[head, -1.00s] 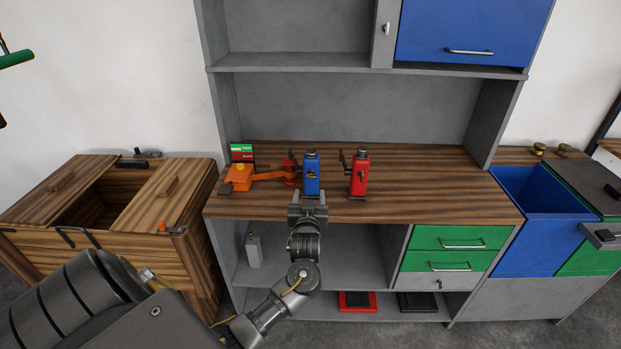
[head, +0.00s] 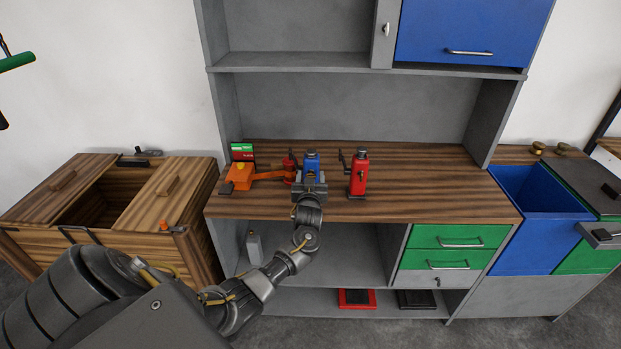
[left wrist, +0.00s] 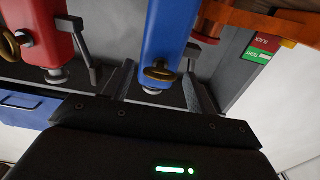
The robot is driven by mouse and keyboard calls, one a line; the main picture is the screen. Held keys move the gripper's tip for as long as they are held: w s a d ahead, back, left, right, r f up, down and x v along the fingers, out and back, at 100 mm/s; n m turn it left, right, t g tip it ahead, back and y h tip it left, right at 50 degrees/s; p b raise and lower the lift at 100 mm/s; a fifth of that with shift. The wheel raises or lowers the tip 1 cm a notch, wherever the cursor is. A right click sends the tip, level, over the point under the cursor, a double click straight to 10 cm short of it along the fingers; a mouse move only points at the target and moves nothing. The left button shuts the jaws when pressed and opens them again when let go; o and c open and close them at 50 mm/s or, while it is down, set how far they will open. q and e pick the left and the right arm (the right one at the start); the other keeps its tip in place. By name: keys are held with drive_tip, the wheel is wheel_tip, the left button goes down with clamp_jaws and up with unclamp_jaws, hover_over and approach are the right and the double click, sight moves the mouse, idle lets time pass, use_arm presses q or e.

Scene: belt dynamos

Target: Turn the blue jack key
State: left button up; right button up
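The blue jack (head: 311,163) stands on the wooden worktop between two red devices. Its key is a brass ring (left wrist: 161,72) on the jack's near face, seen in the left wrist view. My left gripper (head: 310,186) is directly in front of the blue jack and covers its lower part in the head view. In the left wrist view its two fingers are spread, one on each side of the key, with nothing held. I cannot tell whether a finger touches the jack. My right gripper is in neither view.
A red jack (head: 359,174) with a side crank stands close to the right. An orange lever tool (head: 241,177) and a red-and-green sign (head: 242,152) are to the left. The worktop (head: 440,190) is clear farther right. A shelf (head: 290,63) hangs above.

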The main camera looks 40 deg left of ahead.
use_arm(q)
drive_tip(key=c, duration=0.9)
drive_tip(key=shift+f+n, duration=0.1)
drive_tip(key=shift+n, duration=0.2)
drive_tip(key=n+b, duration=0.4)
drive_tip(key=n, duration=0.4)
drive_tip(key=n+b, duration=0.5)
drive_tip(key=n, duration=0.4)
drive_tip(key=shift+s+a+f, duration=0.15)
drive_tip(key=shift+n, duration=0.3)
